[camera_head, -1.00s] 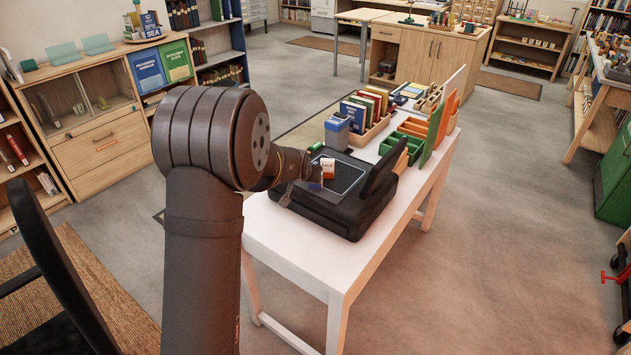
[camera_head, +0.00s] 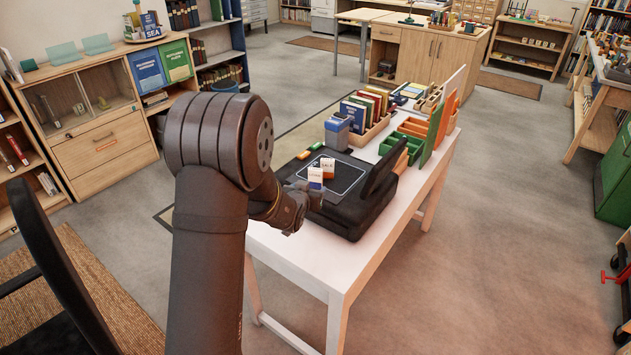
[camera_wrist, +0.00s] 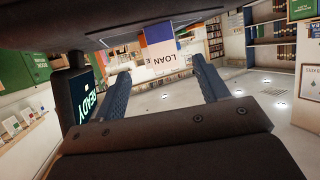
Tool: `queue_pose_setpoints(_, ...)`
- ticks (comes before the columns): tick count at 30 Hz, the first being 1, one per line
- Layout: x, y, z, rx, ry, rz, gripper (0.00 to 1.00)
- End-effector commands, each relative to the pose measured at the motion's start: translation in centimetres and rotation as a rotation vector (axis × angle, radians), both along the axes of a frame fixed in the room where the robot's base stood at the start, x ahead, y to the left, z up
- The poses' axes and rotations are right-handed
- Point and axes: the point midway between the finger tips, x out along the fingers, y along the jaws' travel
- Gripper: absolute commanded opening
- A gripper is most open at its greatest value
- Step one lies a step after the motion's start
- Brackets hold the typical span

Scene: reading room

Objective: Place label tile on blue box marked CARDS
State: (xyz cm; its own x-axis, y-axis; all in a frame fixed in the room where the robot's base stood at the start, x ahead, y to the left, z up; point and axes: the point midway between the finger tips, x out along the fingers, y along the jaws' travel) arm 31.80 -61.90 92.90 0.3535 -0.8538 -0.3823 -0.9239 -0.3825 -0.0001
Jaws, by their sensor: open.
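A small white block with a blue top (camera_head: 315,178) stands on the dark pad of the black device on the white table. A similar block with an orange top (camera_head: 328,164) stands just behind it. In the wrist view a white face reading "LOAN" (camera_wrist: 175,58) appears upside down, ahead of my open, empty gripper (camera_wrist: 161,68). I cannot tell whether it lies between the fingertips.
The black device (camera_head: 345,212) has a raised flap on its right. Green and orange small pieces (camera_head: 315,147) lie at its far left. A wooden tray of upright cards (camera_head: 372,128) and green compartments (camera_head: 394,143) stand farther back. The white table's near end (camera_head: 300,258) is bare.

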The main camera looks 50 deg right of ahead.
Motion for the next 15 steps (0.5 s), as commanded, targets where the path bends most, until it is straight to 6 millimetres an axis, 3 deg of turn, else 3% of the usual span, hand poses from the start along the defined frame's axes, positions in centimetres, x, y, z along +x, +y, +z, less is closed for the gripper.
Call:
queue_pose_setpoints(6,1.4,-3.3,-1.6,0.001,0.0,0.0,0.67)
queue_pose_setpoints(15,2.2,-5.2,-2.2,0.0,0.0,0.0,0.67)
